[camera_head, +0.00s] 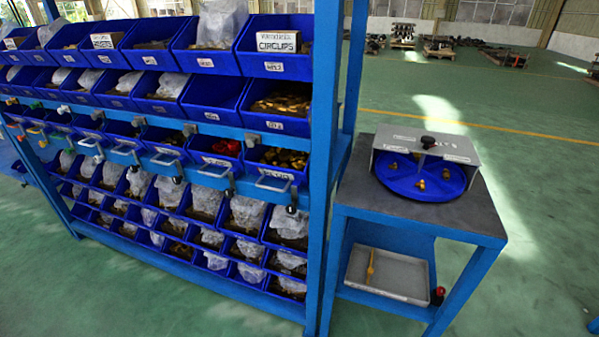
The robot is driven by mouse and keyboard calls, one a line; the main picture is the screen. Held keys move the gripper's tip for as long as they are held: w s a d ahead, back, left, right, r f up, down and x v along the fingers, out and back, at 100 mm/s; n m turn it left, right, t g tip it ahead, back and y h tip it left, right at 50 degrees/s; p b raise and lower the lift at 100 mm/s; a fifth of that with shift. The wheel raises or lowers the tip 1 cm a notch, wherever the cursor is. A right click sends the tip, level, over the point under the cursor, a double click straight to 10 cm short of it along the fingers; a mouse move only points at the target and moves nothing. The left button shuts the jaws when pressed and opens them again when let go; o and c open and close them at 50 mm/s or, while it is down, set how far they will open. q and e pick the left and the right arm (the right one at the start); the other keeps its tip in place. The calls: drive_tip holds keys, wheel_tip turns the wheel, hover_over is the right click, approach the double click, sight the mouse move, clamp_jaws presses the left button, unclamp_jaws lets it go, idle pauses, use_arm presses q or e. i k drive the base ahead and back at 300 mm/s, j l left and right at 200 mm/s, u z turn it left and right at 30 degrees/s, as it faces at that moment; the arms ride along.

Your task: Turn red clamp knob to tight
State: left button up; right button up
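A small red knob (438,291) with a dark body sits at the front right of the lower shelf of a blue stand (420,228), beside a grey tray. It looks like the red clamp knob; it is too small to tell how it is turned or any marking on it. A black knob (428,142) stands on a grey cover (405,140) above a round blue turntable dish (399,184) on the stand's dark top. Neither of my grippers is in view.
A tall blue rack (326,120) of blue bins fills the left and stands close to the stand. Metal handles (272,184) stick out along its front. A grey tray (388,262) holds a yellow tool (370,266). Green floor (535,190) is clear to the right.

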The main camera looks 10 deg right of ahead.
sight(441, 290)
drive_tip(key=z, duration=1.7)
